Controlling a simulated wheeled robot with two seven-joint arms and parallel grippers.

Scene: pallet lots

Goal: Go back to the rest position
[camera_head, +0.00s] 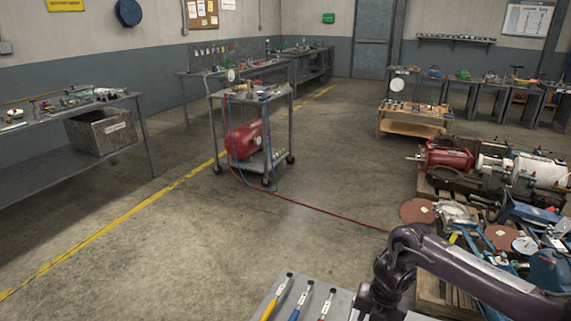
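My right arm (440,260) comes in from the right and bends down at the lower right. Its gripper is not visible, as the arm runs out of the bottom edge of the picture. My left arm and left gripper are not in view. A grey flat surface (341,303) shows at the bottom, beside and partly behind my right arm. On it lie a yellow-handled tool (270,309), a blue-handled tool (296,313) and a red-handled tool (327,302), side by side and cut off or close to the lower edge.
A pallet (430,290) piled with motors and tools lies at the right, close to my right arm. A wheeled cart (211,115) with a red tank (244,139) stands ahead. A red hose (320,212) crosses the floor. A workbench (60,180) stands left. The middle floor is open.

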